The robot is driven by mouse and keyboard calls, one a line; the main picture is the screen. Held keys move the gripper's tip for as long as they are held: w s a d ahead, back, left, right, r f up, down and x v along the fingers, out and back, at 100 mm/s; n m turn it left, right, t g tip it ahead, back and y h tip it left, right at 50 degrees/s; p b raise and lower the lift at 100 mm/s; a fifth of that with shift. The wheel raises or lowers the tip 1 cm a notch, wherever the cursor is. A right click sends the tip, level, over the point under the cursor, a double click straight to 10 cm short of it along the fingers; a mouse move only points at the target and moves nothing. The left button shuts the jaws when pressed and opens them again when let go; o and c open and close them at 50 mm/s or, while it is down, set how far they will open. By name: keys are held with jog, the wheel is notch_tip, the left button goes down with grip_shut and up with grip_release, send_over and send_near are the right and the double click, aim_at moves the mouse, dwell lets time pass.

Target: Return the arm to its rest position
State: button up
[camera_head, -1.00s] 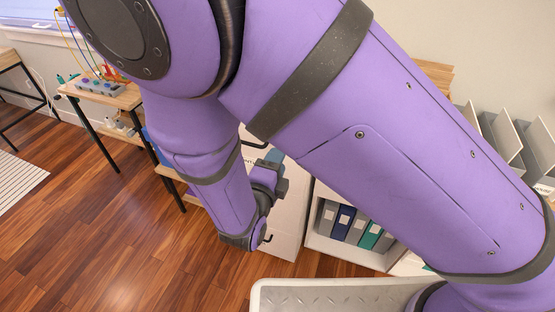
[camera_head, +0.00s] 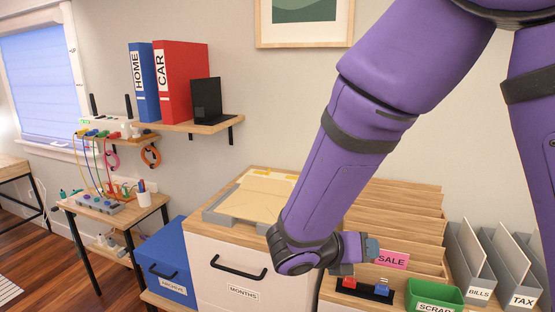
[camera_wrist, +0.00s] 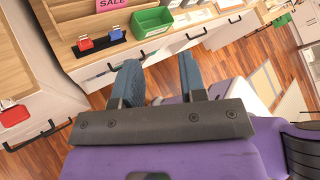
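My purple arm comes in from the upper right in the head view and bends down over the cabinets. My gripper (camera_head: 368,250) points right, in front of the wooden sorter and close to the pink SALE card in that view. In the wrist view my gripper (camera_wrist: 160,78) shows two blue-grey fingers held apart with nothing between them. Floor and a white drawer front show beyond the fingers. Most of the gripper is small or hidden behind the wrist in the head view.
A white MONTHS drawer cabinet (camera_head: 225,275) and a blue ARCHIVE box (camera_head: 168,262) stand left of my gripper. A wooden sorter (camera_head: 395,215), a green SCRAP bin (camera_head: 433,296) and a stamp rack (camera_head: 365,289) are near it. A shelf (camera_head: 200,127) holds binders. Floor is clear at lower left.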

jog(key=s+d+r+m+g+y, duration=0.6)
jog(key=d+r+m, duration=0.4)
jog(key=m, duration=0.6)
jog(key=s+d+r+m+t+y, duration=0.1)
jog(key=s+r+m+t+y, duration=0.1)
jog(key=s+m, duration=0.3)
jog(key=s+d+r+m+t+y, duration=0.2)
jog(key=s+r+m, duration=0.3)
jog(key=m, duration=0.4)
jog(key=shift+s+d+m+t+y, duration=0.3)
jog(key=shift+s+m+t+y, duration=0.15)
jog(key=shift+y, duration=0.35)
jog(key=shift+w+r, duration=0.1)
